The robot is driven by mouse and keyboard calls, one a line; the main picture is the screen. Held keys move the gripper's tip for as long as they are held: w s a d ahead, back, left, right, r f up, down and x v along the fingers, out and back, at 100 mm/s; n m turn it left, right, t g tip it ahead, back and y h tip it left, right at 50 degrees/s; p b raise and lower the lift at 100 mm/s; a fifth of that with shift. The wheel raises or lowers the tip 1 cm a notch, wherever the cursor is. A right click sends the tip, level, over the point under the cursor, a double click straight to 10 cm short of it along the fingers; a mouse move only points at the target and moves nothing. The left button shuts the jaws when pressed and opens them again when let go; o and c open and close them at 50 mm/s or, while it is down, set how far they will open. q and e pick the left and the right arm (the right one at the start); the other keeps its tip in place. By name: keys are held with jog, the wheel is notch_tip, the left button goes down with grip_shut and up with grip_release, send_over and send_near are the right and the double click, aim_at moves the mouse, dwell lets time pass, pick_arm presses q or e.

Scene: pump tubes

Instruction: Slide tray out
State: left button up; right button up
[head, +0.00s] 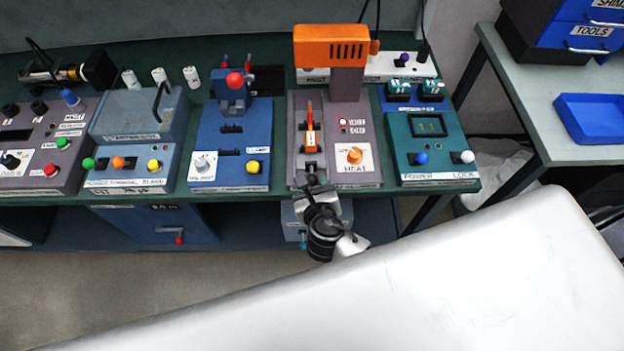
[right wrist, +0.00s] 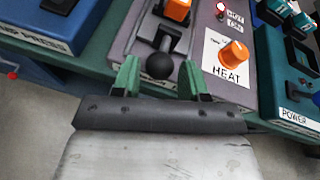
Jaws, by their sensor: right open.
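The heat station is a grey-purple box (head: 337,110) with an orange hood, in the middle right of the bench. A dark slide tray (right wrist: 166,32) sits in its slot with an orange piece (head: 311,132) on it. The tray's handle ends in a black ball knob (right wrist: 160,66) at the station's front edge. My right gripper (head: 313,181) is at the station's front. In the right wrist view its green fingertips (right wrist: 158,78) are spread, one on each side of the knob, with gaps visible. My left gripper is out of view.
An orange HEAT dial (head: 355,155) is close to the right of the slot. A blue press station (head: 230,145) stands to the left and a teal power lock box (head: 427,145) to the right. Floor is open before the bench. My silver arm link covers the lower right.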

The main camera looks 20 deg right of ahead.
jog(key=v, duration=0.9)
jog(key=shift+f+b, duration=0.15)
jog(key=shift+b, duration=0.15)
jog(key=s+d+f+m+g, duration=0.25)
jog(key=f+m, duration=0.25)
jog(key=f, duration=0.4)
jog(key=s+d+f+m+g+y, duration=0.1)
jog(key=s+d+f+m+g, duration=0.15)
jog(key=f+m, duration=0.4)
jog(key=s+d+f+m+g, duration=0.2)
jog(key=s+f+m+g, duration=0.1)
jog(key=f, duration=0.7)
jog(key=s+d+f+m+g, duration=0.2)
jog(key=s+f+m, duration=0.4)
jog(key=s+m, duration=0.4)
jog(key=s+d+f+m+g+y, duration=0.1)
jog(key=s+d+f+m+g, duration=0.1)
jog(key=s+f+m, duration=0.5)
jog(key=s+m, duration=0.2)
jog(key=s, duration=0.1)
jog(key=shift+d+m+b, duration=0.35)
jog(key=shift+d, duration=0.05)
